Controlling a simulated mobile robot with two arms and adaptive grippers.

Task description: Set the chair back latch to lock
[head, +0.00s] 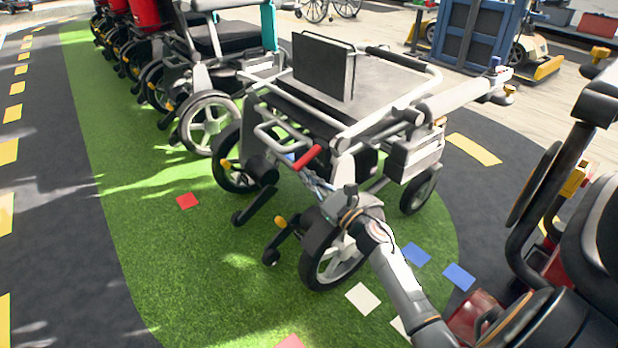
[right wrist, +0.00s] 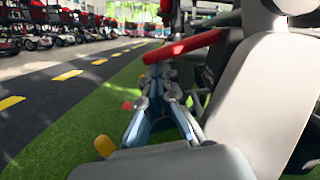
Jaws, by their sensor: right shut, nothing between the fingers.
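The grey and black wheeled chair (head: 385,75) stands on green turf in the middle of the head view. A red lever (head: 307,157), which looks like the back latch, sticks out at its near left side, slanting up to the right. The lever also crosses the upper middle of the right wrist view (right wrist: 183,47). My right gripper (head: 304,172) is shut and empty, with its tips just below the lever. In the right wrist view its fingers (right wrist: 158,75) reach towards the lever; I cannot tell whether they touch it. My left gripper is not in view.
Another wheelchair (head: 215,65) and a row of red machines stand behind to the left. A black and red scooter (head: 590,230) is close at the right. A blue panelled cart (head: 470,35) is at the back. Turf at the left is open, with flat coloured squares.

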